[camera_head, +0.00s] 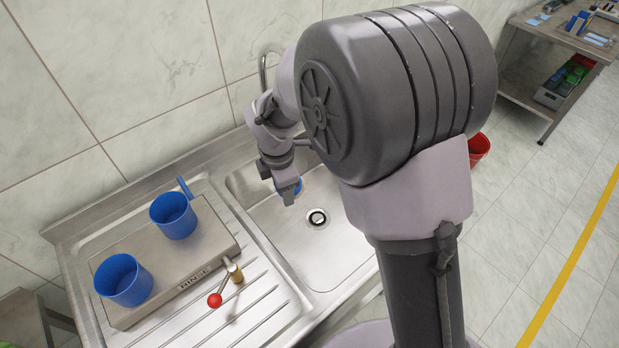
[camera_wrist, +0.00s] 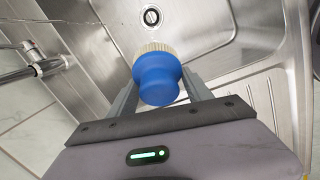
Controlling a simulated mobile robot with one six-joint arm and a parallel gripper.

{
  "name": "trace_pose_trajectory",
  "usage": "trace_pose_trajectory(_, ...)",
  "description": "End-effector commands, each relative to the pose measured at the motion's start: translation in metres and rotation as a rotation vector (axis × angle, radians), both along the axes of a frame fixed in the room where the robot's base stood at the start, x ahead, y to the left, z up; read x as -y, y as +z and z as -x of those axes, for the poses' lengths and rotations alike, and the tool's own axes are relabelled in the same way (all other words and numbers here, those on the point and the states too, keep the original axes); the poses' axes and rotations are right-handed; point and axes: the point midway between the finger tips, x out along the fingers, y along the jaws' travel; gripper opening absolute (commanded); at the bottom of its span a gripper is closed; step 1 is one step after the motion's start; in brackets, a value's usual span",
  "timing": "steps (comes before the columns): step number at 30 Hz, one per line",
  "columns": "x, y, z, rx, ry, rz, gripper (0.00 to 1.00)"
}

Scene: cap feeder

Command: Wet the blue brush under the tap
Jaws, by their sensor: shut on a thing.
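The blue brush (camera_wrist: 158,80) has a rounded blue body and a ring of pale bristles at its far end. My gripper (camera_wrist: 160,85) is shut on it, one finger on each side. In the head view my gripper (camera_head: 289,193) is over the sink basin (camera_head: 335,248), left of and behind the drain (camera_head: 317,218); a bit of the blue brush (camera_head: 297,187) shows beside it. The tap (camera_head: 263,62) stands at the back, partly hidden by my arm. In the wrist view the tap (camera_wrist: 30,60) is at the left, apart from the brush. I cannot tell whether water runs.
Two blue cups (camera_head: 173,216) (camera_head: 122,281) stand on a raised tray marked RINSE (camera_head: 200,255), left of the basin. A red ball knob (camera_head: 215,300) and brass piece (camera_head: 235,272) are on the ribbed drainboard (camera_head: 255,300). A red bin (camera_head: 479,148) stands right.

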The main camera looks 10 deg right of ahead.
Motion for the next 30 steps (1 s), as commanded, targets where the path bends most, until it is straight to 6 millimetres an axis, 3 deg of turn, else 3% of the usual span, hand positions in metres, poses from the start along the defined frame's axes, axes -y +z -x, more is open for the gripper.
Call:
trace_pose_trajectory(4,-0.021,0.003,0.002,0.006,0.237,0.004,0.26)
trace_pose_trajectory(9,-0.026,0.001,-0.001,0.008,0.330,0.008,0.26)
trace_pose_trajectory(30,0.027,-0.018,-0.079,0.007,0.326,0.008,0.26)
